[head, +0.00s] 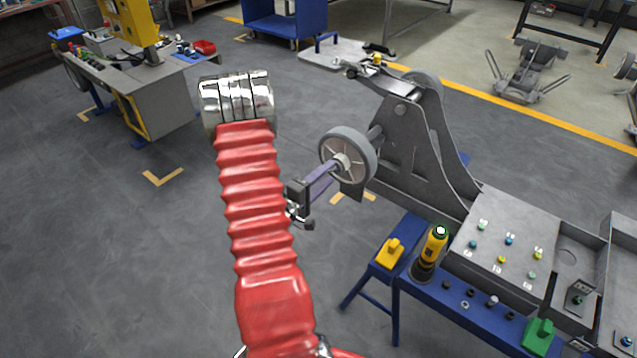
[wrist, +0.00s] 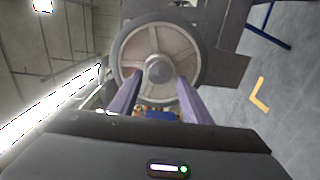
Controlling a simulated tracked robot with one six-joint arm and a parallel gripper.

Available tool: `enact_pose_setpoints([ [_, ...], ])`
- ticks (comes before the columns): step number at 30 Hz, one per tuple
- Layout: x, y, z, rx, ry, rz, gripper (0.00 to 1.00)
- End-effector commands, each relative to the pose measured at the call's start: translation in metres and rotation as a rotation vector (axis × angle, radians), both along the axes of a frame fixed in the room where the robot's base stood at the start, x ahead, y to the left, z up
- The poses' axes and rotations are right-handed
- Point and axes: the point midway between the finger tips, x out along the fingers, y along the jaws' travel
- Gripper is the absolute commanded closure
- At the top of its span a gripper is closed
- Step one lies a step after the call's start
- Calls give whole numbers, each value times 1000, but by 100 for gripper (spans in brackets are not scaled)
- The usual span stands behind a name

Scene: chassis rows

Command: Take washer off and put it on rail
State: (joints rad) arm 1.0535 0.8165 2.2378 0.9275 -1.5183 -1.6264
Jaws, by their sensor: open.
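A grey-rimmed spoked wheel (head: 370,151) is mounted on the side of the grey chassis (head: 425,150). Its round hub (head: 341,161) faces my gripper; it also shows in the wrist view (wrist: 158,69). I cannot make out a separate washer at the hub. My gripper (head: 334,170) is open, with its two purple fingers pointing at the hub. In the wrist view the fingertips (wrist: 157,84) are on either side of the hub's lower part, and I cannot tell if they touch it. The blue rail (head: 408,287) is at lower right, with small dark parts and a pale ring (head: 465,305) on it.
A yellow block (head: 389,252), a yellow-black tool (head: 432,250) and a green block (head: 538,336) stand along the rail. A grey panel (head: 490,270) with coloured knobs is behind it. A grey workbench (head: 155,98) is at upper left. The floor at left is clear.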

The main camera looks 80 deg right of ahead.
Motion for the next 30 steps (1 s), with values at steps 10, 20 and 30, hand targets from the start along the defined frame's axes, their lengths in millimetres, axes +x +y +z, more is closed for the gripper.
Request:
enact_pose_setpoints([
  [10, -9, -21, 0, 0, 0, 0, 56],
  [20, -9, -23, 0, 0, 0, 1, 56],
  [30, -9, -23, 0, 1, 0, 1, 78],
])
